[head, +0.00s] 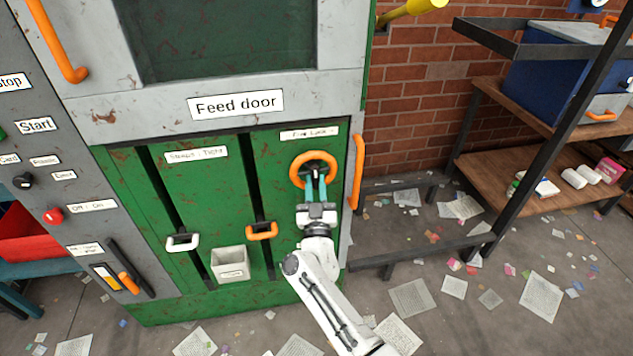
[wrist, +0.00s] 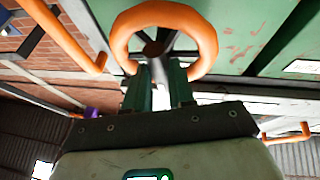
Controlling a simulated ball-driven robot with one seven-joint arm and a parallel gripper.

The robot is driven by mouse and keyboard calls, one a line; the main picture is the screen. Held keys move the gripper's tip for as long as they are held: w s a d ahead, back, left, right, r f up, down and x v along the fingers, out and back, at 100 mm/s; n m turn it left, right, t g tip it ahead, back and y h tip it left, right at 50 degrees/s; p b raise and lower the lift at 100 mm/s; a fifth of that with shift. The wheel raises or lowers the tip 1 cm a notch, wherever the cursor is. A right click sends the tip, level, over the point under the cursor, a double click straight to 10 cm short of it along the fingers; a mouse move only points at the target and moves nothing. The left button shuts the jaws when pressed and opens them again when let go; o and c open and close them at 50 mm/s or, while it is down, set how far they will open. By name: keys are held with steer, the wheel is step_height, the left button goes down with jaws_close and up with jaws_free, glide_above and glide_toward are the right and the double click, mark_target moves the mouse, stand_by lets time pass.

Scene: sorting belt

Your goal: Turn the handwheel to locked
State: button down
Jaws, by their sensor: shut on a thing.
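The orange handwheel (head: 313,157) is on the green panel of the machine, under a label that seems to read "Free - Lock". In the wrist view its orange rim (wrist: 190,20) fills the top middle, with a dark hub and spokes inside. My gripper (head: 317,188) is at the lower part of the wheel; its two green fingers (wrist: 160,88) point up at it. The fingers are shut on the handwheel, though the exact contact is partly hidden by the fingers. The pictures do not show clearly which way the wheel is set.
An orange vertical handle (head: 357,170) stands close right of the wheel. Orange (head: 262,231) and white (head: 183,243) slot handles and a small grey bin (head: 230,264) are on the panel at left. A dark metal frame (head: 430,250) and scattered papers lie to the right.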

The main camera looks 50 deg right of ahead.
steer(key=shift+m+g+h, duration=0.4)
steer(key=shift+m+g, duration=0.1)
steer(key=shift+m, duration=0.3)
steer(key=c, duration=1)
jaws_free()
steer(key=shift+o, duration=0.2)
steer(key=v, duration=1)
steer(key=shift+s+a+p, duration=0.25)
steer(key=shift+p, duration=0.2)
steer(key=shift+f, duration=0.15)
